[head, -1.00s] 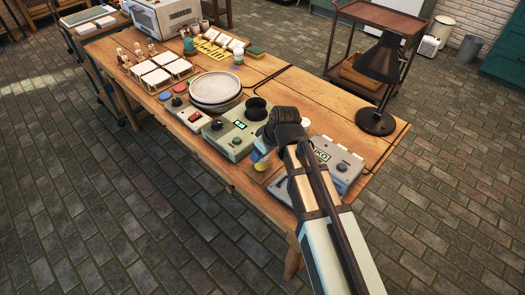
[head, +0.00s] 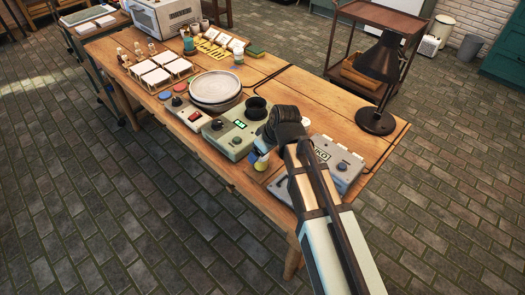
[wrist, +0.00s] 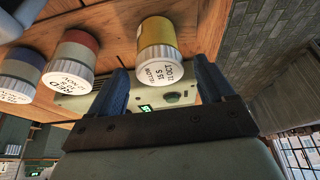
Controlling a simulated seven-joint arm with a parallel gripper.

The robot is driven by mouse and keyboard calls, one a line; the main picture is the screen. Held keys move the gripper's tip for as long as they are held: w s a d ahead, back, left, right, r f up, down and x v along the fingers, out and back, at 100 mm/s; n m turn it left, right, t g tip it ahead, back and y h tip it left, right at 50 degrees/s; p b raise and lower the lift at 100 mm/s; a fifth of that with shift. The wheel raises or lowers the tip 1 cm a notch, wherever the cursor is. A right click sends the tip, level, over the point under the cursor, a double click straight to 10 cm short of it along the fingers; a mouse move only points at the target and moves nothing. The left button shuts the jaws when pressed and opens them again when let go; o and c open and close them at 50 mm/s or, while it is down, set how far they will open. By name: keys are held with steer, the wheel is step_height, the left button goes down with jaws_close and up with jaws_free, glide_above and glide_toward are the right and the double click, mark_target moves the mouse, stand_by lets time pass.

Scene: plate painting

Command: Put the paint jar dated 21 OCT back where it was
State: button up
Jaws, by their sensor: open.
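In the wrist view a yellow paint jar (wrist: 158,38) has a white end marked YELLOW, 15 S, 21 OCT. It lies between and just beyond the tips of my gripper (wrist: 160,74). The two blue fingers are apart, with gaps on both sides of the jar. A red-banded jar (wrist: 77,50) and a blue-banded jar (wrist: 22,65) stand to the left in that view. In the head view my gripper (head: 261,152) is low over the table's front edge, partly hidden by my arm. A small yellow patch shows at its tips.
A green device (head: 235,138) with a lit display is left of my gripper, and a grey box (head: 340,168) is to the right. Stacked plates (head: 215,87), white tiles (head: 157,77) and a dark lamp (head: 377,120) also stand on the wooden table (head: 310,95).

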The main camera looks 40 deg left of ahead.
steer(key=v, duration=1.1)
steer(key=shift+d+r, duration=0.2)
steer(key=shift+r, duration=0.15)
stand_by(1.8)
